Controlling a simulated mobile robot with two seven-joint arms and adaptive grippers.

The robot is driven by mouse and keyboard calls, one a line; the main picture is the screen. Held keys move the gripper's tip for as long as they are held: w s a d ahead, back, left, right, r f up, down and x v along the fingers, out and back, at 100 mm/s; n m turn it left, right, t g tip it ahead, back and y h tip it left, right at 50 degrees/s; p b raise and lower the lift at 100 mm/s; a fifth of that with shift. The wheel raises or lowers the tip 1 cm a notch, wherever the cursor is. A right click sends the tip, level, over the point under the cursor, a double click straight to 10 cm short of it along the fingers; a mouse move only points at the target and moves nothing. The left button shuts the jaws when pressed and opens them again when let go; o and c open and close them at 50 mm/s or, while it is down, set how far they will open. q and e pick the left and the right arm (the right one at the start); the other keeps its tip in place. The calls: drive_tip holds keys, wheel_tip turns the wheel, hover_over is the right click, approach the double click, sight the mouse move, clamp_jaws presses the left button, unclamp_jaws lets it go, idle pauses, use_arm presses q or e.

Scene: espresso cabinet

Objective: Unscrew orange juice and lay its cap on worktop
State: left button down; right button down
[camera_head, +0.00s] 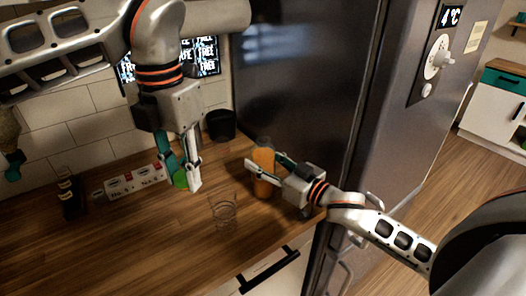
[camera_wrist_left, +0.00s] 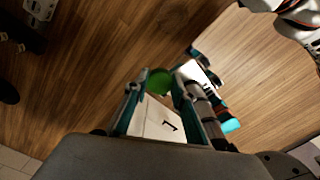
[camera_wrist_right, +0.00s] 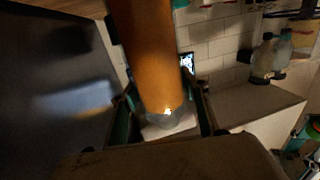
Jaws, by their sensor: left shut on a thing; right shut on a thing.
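The orange juice bottle (camera_head: 263,158) stands upright on the worktop (camera_head: 170,250), close to the fridge. My right gripper (camera_head: 263,173) is shut around its side; the bottle fills the upper middle of the right wrist view (camera_wrist_right: 147,50). No green cap shows on the bottle. My left gripper (camera_head: 185,182) points down, left of the bottle, and is shut on the green cap (camera_head: 180,179). The cap also shows between the fingertips in the left wrist view (camera_wrist_left: 159,82). It is low over the wood; I cannot tell whether it touches.
A clear glass (camera_head: 223,212) stands in front, between the grippers. A black container (camera_head: 221,125) is at the back wall. The fridge (camera_head: 300,85) bounds the right side.

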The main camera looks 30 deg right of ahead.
drive_tip(key=shift+f, duration=0.8)
drive_tip(key=c, duration=1.4)
unclamp_jaws()
drive_tip(key=shift+f, duration=0.1)
drive_tip(key=o, duration=0.3)
